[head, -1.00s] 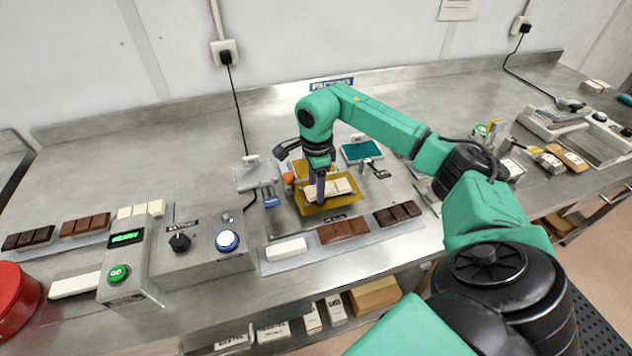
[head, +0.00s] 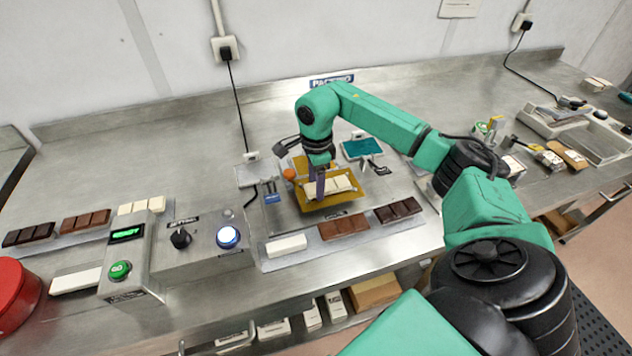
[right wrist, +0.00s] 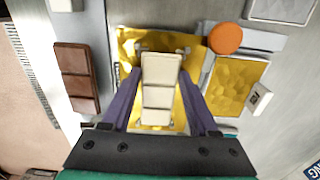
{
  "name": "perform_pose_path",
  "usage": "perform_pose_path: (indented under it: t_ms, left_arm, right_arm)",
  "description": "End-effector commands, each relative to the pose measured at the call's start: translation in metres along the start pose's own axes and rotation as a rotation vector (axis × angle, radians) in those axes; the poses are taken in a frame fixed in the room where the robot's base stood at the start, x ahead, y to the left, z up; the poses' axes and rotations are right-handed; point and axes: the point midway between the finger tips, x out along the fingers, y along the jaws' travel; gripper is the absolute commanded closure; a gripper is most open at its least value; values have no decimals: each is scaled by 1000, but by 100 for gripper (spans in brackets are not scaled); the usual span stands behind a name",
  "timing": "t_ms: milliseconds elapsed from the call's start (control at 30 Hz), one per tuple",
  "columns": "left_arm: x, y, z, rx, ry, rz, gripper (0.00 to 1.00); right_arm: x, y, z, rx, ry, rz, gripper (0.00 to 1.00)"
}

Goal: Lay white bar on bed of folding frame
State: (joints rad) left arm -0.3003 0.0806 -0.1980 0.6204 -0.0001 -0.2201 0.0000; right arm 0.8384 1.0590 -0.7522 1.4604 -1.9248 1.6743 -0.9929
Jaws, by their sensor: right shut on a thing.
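The white bar (right wrist: 161,82) is a segmented block between the purple fingers of my right gripper (right wrist: 163,110). My right gripper (head: 318,188) is shut on it, low over the gold bed of the folding frame (head: 352,201). In the head view the white bar (head: 341,184) shows just right of the fingers, over the gold sheet. The bed also shows in the right wrist view (right wrist: 128,47) around the bar. I cannot tell whether the bar touches the bed. My left gripper is out of view.
An orange knob (right wrist: 225,38) and a second gold panel (right wrist: 229,85) are beside the bed. A tray in front holds a white block (head: 286,245), a milk-brown bar (head: 343,227) and a dark bar (head: 397,210). A control box (head: 190,250) stands at left.

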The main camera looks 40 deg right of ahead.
Motion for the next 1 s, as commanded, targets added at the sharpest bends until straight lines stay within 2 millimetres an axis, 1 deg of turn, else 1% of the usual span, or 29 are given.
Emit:
perform_pose_path:
  t_ms: [867,900,967,1000]
  left_arm:
    - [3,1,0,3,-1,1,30]
    - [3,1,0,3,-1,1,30]
    - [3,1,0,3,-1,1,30]
    - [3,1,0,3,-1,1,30]
  right_arm:
    - [4,0,0,-1,0,1,95]
    - [4,0,0,-1,0,1,28]
    - [4,1,0,-1,0,2,6]
    - [5,1,0,-1,0,2,5]
